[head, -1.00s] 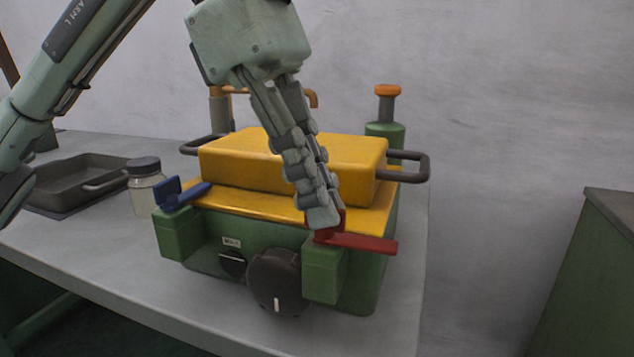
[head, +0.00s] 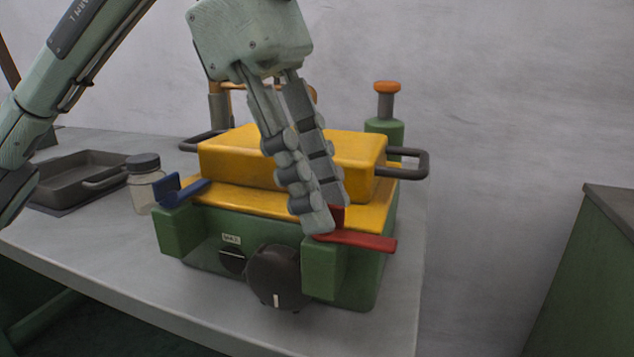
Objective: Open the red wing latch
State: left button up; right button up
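The red wing latch (head: 362,241) sits at the front right corner of the green machine (head: 205,250). Its flat wing points right, and its upright part shows just beside my fingertips. My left gripper (head: 328,212) reaches down from above, its two fingers apart. The nearer fingertip is at the left end of the red latch and hides part of it. I cannot tell whether it touches the latch. My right gripper is out of view.
A yellow lid (head: 230,152) with dark side handles tops the machine. A blue latch (head: 180,192) is at its front left, and a black knob (head: 275,278) on its front. A jar (head: 144,190) and dark tray (head: 75,180) stand left. The space right of the machine is clear.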

pick_arm(q)
jog(key=shift+r, duration=0.1)
jog(key=v, duration=1.2)
